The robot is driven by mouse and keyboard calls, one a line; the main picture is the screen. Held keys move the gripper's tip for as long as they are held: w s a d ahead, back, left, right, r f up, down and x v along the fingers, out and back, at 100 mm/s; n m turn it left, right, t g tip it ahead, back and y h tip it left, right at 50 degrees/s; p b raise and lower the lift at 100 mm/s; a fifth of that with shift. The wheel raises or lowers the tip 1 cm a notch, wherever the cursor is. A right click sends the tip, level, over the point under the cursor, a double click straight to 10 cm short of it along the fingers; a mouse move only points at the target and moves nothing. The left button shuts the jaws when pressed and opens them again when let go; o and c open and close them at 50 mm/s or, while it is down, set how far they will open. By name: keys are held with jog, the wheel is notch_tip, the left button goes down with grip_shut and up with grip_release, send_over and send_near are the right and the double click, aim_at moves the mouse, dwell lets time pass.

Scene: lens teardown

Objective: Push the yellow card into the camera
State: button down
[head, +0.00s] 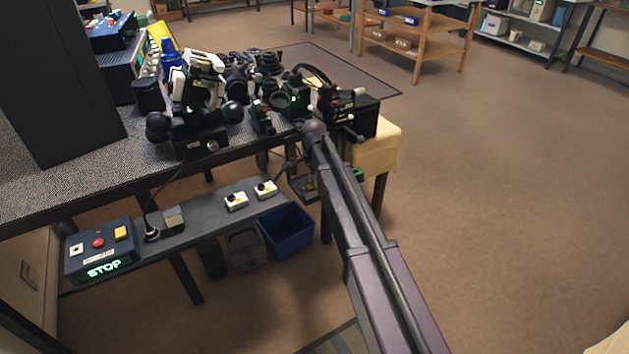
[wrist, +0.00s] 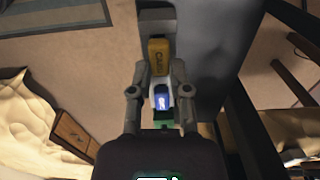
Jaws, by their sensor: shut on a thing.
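In the wrist view, the yellow card (wrist: 158,56), with dark lettering, lies between and just beyond the tips of my gripper (wrist: 158,68). The fingers are closed against its sides. A white piece with a blue face (wrist: 161,98) shows between the fingers, nearer my palm. A grey block (wrist: 155,18) stands just past the card's far end. I cannot tell for sure which body is the camera, or whether the card is in a slot. In the head view, my arm reaches the bench's right end, and the card cannot be made out.
The bench (head: 60,185) is crowded with black equipment, including a dark device (head: 195,125) with round knobs. A lower shelf holds a control box with a lit STOP sign (head: 100,262). A blue bin (head: 287,232) stands below. The floor at right is open.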

jog(key=shift+r+p, duration=0.95)
jog(key=shift+r, duration=0.05)
dwell(1.4)
jog(key=shift+r+p, duration=1.75)
jog(key=shift+p, duration=0.05)
jog(key=shift+r, duration=0.25)
